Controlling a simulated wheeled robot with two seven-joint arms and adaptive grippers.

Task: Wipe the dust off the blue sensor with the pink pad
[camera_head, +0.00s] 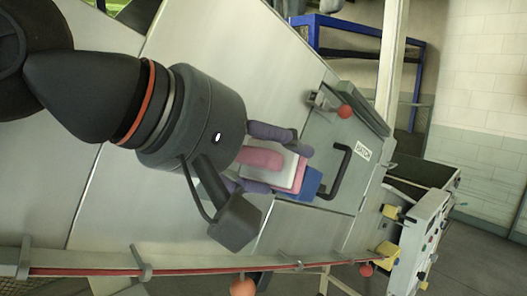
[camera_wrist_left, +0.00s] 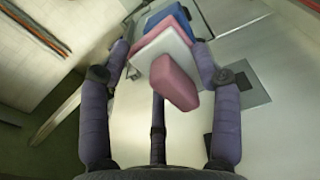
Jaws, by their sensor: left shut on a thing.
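The pink pad (camera_head: 261,157) has a pink grip and a pale plate, with a pink layer on the far side. It also shows in the left wrist view (camera_wrist_left: 174,84). My left gripper (camera_head: 283,160) has purple fingers shut on the pad, one on each side of the plate. The blue sensor (camera_head: 311,184) lies just beyond the pad, mostly hidden by it. In the left wrist view its blue edge (camera_wrist_left: 167,15) shows behind the pad. The pad looks close to or against the sensor; I cannot tell if they touch. No dust is discernible. My right gripper is not in view.
A grey hatch panel (camera_head: 318,140) with a black handle (camera_head: 345,172) and a red knob (camera_head: 345,112) stands just beyond the sensor. A red-edged rail (camera_head: 190,269) runs along the bottom. A control box (camera_head: 419,240) is at lower right. Bare metal surface lies above the gripper.

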